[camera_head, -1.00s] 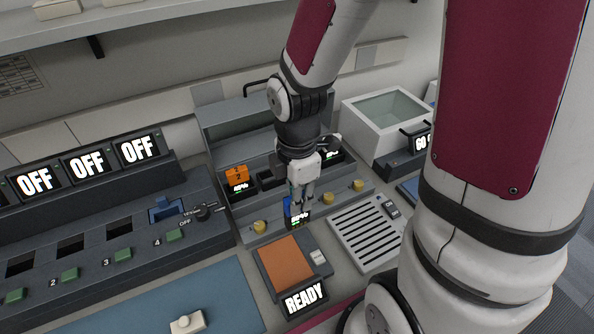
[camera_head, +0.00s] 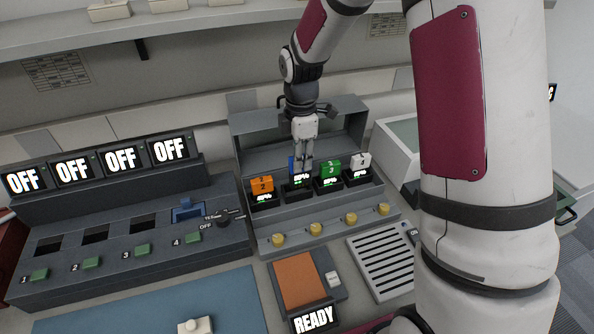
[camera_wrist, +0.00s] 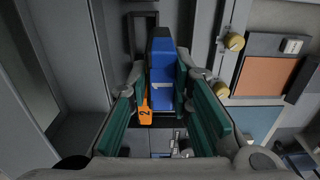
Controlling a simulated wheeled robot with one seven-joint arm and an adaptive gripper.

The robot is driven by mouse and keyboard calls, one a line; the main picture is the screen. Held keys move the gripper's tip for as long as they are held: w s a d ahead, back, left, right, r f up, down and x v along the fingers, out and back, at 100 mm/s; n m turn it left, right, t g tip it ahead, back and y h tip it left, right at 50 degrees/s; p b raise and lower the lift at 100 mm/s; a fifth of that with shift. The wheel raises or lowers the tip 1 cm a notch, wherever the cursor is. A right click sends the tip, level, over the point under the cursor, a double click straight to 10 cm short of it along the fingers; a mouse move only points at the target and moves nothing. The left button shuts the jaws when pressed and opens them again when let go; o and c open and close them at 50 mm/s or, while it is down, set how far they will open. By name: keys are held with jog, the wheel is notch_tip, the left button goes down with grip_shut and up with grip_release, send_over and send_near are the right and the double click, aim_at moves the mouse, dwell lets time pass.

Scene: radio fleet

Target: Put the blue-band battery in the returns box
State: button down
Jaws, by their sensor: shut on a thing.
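The blue-band battery (camera_head: 292,166) shows as a blue piece beside and behind my fingers at the second place of the charger. In the wrist view, the blue battery (camera_wrist: 161,72) stands between my green-padded fingers. My gripper (camera_head: 302,163) is shut on it, pointing down; my fingers hide part of it. I cannot tell whether its lower end sits in the slot or just above it. No box carries a readable returns label. A pale open box (camera_head: 397,135) stands right of the charger, partly hidden by my arm.
The charger (camera_head: 262,232) also holds an orange battery (camera_head: 262,185), a green battery (camera_head: 330,166) and a white battery (camera_head: 360,160). Yellow knobs line its front. A switch panel (camera_head: 130,245) is at left. An orange pad (camera_head: 297,280) and a slotted grille (camera_head: 382,262) lie in front.

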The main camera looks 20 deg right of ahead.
jog(key=w+f, duration=0.1)
jog(key=f, duration=0.3)
jog(key=w+f+p, duration=0.1)
jog(key=f, duration=0.2)
jog(key=shift+w, duration=0.3)
jog(key=shift+f, duration=0.2)
jog(key=c, duration=1.5)
grip_release()
jog(key=shift+o, duration=0.3)
jog(key=shift+r, duration=0.1)
notch_tip(320, 180, up, 8)
jog(key=shift+b, duration=0.3)
